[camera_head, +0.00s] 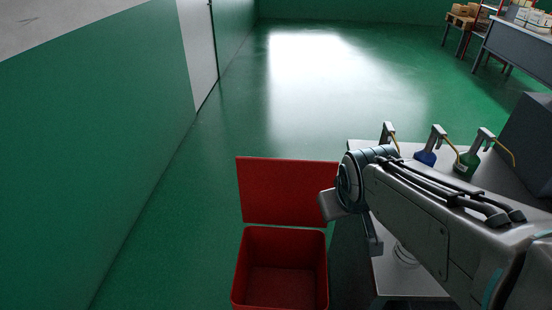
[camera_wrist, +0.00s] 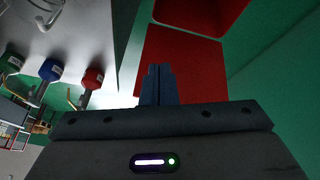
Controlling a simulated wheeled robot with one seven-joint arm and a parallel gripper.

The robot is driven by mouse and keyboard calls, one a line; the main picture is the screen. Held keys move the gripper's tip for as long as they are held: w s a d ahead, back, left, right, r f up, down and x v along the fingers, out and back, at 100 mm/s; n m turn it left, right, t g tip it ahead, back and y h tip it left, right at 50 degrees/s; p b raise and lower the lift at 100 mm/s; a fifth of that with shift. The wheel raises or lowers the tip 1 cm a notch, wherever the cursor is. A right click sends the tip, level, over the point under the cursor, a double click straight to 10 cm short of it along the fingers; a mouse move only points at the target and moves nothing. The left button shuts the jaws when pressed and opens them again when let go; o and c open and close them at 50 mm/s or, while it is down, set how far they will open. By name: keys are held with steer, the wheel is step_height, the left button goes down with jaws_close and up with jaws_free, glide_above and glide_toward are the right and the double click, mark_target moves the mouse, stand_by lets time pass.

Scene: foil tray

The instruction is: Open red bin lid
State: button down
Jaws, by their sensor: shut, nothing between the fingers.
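The red bin (camera_head: 280,275) stands on the green floor at the bottom middle of the head view, its top open and its inside visible. Its red lid (camera_head: 285,190) is raised, standing up along the bin's far edge. My gripper (camera_head: 329,205) is at the lid's right edge in the head view; whether it touches the lid I cannot tell. In the wrist view, my gripper's fingers (camera_wrist: 158,85) are shut together and empty, in front of the lid (camera_wrist: 185,65). Part of the bin (camera_wrist: 205,15) shows at the top edge there.
A green wall (camera_head: 95,150) runs along the left. The floor (camera_head: 330,85) beyond the lid is clear. A bench (camera_head: 515,45) stands far right.

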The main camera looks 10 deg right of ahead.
steer(key=w+d+f+n+t+h+b, duration=0.1)
steer(key=w+d+f+n+t+b, duration=0.25)
steer(key=w, duration=0.25)
steer(key=n+t+y+b, duration=0.6)
steer(key=n+y+b, duration=0.6)
steer(key=n+b, duration=0.6)
glide_toward(284, 162)
steer(key=shift+n, duration=0.85)
steer(key=x, duration=0.1)
steer(key=p+x, duration=0.1)
steer(key=x, duration=0.1)
steer(key=a+p+x, duration=0.1)
steer(key=shift+a, duration=0.1)
steer(key=shift+w, duration=0.7)
